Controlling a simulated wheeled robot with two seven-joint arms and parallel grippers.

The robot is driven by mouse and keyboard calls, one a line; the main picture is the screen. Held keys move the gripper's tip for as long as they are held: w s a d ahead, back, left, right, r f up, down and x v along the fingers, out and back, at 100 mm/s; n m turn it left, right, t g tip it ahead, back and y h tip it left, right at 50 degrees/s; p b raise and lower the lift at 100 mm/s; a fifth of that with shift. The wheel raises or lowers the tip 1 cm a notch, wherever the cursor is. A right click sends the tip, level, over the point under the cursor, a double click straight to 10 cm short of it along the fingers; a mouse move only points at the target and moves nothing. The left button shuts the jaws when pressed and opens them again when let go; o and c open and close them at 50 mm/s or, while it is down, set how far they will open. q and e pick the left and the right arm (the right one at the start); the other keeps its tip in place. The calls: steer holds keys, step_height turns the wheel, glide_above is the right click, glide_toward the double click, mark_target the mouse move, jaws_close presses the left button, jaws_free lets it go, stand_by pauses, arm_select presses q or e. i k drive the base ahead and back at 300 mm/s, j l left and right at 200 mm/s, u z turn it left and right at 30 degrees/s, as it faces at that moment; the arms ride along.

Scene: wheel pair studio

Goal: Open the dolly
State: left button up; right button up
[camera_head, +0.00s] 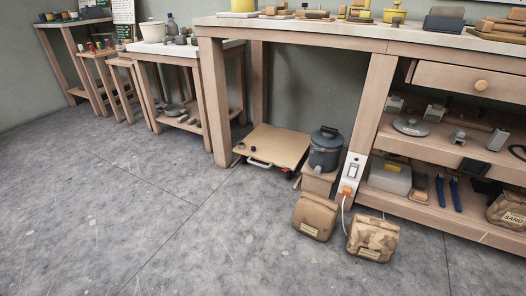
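A low, flat dolly (275,144) with a light wooden top sits on the floor under the workbench. A white handle (260,163) shows at its front edge, with small dark and red parts below the board near the front corners. Its wheels are too small to make out clearly. Neither of my grippers is in view.
A dark lidded pot (325,149) stands on a wooden block (318,181) right of the dolly. Two bags (314,215) (373,238) lie in front. A power strip (351,172) hangs on the bench leg (375,100). The grey floor (150,225) at front left is clear.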

mark_target(283, 147)
steer(key=i+j+u, duration=0.1)
steer(key=i+u, duration=0.65)
steer(key=i+l+u, duration=0.2)
steer(key=i+u, duration=0.15)
steer(key=i, duration=0.2)
steer(key=i+j+z, duration=0.2)
steer(key=i+z, duration=0.15)
steer(key=i+j+z, duration=0.75)
steer(key=i+l, duration=0.05)
